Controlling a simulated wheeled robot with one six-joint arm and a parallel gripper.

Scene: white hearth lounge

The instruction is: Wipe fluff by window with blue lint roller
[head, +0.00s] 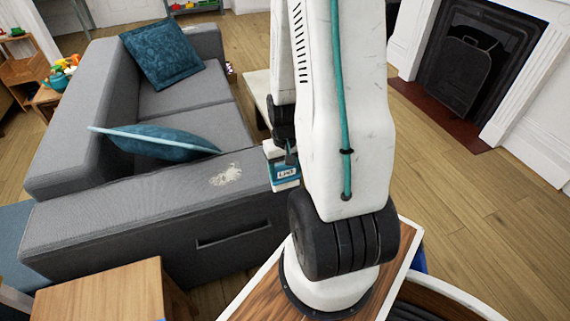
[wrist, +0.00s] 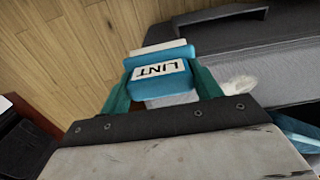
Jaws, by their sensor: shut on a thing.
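My gripper (wrist: 160,90) is shut on a blue lint roller (wrist: 160,69) with a white label reading LINT. In the head view the lint roller (head: 285,174) hangs in front of the sofa's near arm, at its right end, partly hidden by my arm. A pale patch of fluff (head: 226,174) lies on top of the grey sofa's near arm (head: 130,222), to the left of the roller. In the wrist view the fluff (wrist: 240,86) shows to the right of the roller, apart from it. My gripper's fingers are mostly hidden in the head view.
Two teal cushions, one upright at the back (head: 162,54) and one tilted near the arm (head: 155,142), are on the sofa. A wooden table (head: 105,292) stands at the front left. A fireplace (head: 470,55) is at the right, with clear wooden floor before it.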

